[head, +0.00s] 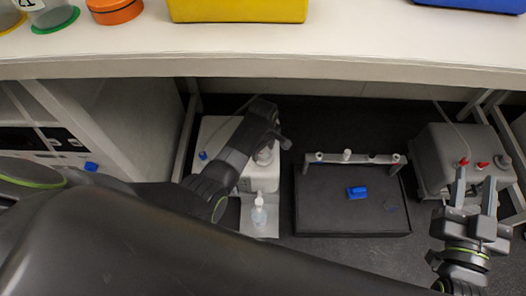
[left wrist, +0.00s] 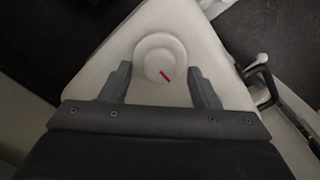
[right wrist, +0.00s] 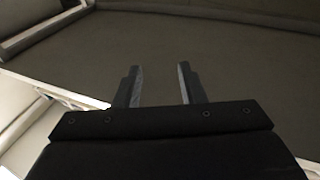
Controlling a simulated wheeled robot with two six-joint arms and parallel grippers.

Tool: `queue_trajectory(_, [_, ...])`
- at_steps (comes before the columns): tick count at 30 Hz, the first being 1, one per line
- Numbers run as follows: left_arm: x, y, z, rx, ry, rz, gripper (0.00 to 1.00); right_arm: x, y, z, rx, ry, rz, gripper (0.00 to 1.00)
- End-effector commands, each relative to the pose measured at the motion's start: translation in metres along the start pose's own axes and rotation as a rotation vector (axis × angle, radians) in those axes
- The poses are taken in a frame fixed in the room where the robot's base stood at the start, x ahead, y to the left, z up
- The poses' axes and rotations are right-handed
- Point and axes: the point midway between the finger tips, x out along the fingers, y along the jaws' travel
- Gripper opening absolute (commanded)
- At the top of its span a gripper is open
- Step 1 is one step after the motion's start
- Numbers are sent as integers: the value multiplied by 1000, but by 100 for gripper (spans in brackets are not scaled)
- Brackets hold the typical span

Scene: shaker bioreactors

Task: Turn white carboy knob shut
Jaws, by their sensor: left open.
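The white carboy (head: 217,135) stands on the floor under the bench, left of centre in the head view, partly covered by my left arm. In the left wrist view its top (left wrist: 216,62) fills the middle. Its round white knob (left wrist: 160,58) carries a red mark pointing to the lower right. My left gripper (left wrist: 163,85) is open, with one finger on each side of the knob and visible gaps to it. My right gripper (head: 474,188) is open and empty in front of the grey carboy (head: 440,150); the right wrist view shows bare floor between its fingers (right wrist: 158,80).
A black tray (head: 325,222) with a blue piece (head: 357,192) lies between the carboys, with a rail (head: 370,158) behind it. A pump bottle (head: 259,214) stands before the white carboy. The bench edge (head: 350,72) overhangs. A white cabinet frame (head: 100,125) is at left.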

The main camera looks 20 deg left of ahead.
Motion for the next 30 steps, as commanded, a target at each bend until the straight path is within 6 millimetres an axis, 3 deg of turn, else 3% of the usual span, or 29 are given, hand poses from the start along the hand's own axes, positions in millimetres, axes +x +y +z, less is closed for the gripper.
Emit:
queue_trajectory(9, [11, 0, 0, 0, 0, 0, 56, 0, -2, -34, -32, 197, 0, 36])
queue_trajectory(21, [12, 0, 0, 0, 0, 0, 56, -1, -2, -41, -38, 231, -1, 36])
queue_trajectory(30, [12, 0, 0, 0, 0, 0, 18, 0, -2, -41, -38, 231, -1, 36])
